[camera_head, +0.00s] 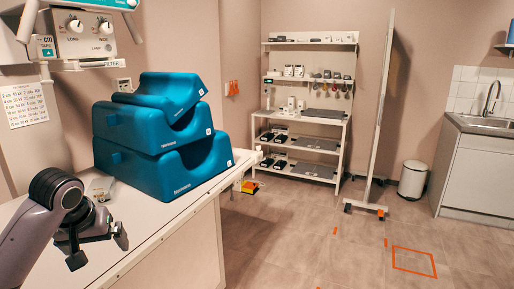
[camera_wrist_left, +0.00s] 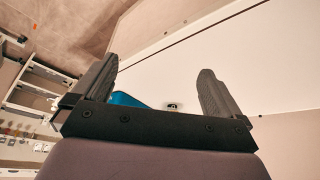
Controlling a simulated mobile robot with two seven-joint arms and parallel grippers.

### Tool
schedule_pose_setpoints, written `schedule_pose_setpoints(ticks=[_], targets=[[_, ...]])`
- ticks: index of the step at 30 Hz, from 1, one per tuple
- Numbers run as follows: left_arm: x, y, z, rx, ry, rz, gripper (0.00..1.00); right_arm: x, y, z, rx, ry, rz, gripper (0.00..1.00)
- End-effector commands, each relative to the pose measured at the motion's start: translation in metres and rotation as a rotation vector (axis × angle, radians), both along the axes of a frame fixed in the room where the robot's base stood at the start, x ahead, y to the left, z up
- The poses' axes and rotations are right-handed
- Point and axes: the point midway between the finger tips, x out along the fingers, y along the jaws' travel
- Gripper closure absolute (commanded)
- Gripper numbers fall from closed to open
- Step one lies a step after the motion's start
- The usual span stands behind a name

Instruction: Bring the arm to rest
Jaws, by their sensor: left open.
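My left arm comes in from the lower left in the head view. Its dark left gripper (camera_head: 97,250) is over the near left part of the white counter (camera_head: 175,250). In the left wrist view the two fingers of the left gripper (camera_wrist_left: 157,80) stand wide apart, with nothing held between them. A bit of blue (camera_wrist_left: 125,99) and a small pale object (camera_wrist_left: 173,106) show beyond the gripper's base. My right gripper is in neither view.
Blue foam supports (camera_head: 165,140) are stacked on the counter, just behind and right of the gripper. A small clear object (camera_head: 101,187) lies near the gripper. A stocked shelf rack (camera_head: 305,120), a tall panel (camera_head: 378,110) and a bin (camera_head: 412,180) stand farther back. The floor at right is open.

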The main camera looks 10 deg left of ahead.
Motion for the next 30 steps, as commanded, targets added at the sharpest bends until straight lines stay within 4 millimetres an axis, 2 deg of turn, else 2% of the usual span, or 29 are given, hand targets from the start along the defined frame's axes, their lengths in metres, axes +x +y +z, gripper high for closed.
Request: schedule_pose_setpoints(ticks=[1, 5, 9, 14, 18, 24, 30], targets=[[0.001, -0.01, -0.024, -0.004, -0.001, -0.039, 0.0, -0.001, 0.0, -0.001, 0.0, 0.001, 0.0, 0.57], [0.005, -0.033, -0.071, -0.006, -0.043, -0.134, 0.0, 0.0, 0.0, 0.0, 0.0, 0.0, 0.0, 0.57], [-0.003, -0.063, -0.127, -0.012, -0.1, -0.247, 0.0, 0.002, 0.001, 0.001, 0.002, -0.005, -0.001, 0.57], [-0.026, -0.1, -0.187, -0.016, -0.182, -0.371, 0.0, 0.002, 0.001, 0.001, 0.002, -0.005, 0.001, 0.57], [-0.058, -0.131, -0.228, -0.012, -0.262, -0.461, 0.0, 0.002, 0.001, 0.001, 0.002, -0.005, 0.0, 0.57], [-0.117, -0.171, -0.266, 0.009, -0.38, -0.559, 0.0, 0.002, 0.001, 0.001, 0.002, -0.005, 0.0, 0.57], [-0.167, -0.195, -0.278, 0.049, -0.477, -0.617, 0.0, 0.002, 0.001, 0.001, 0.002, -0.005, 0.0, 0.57]])
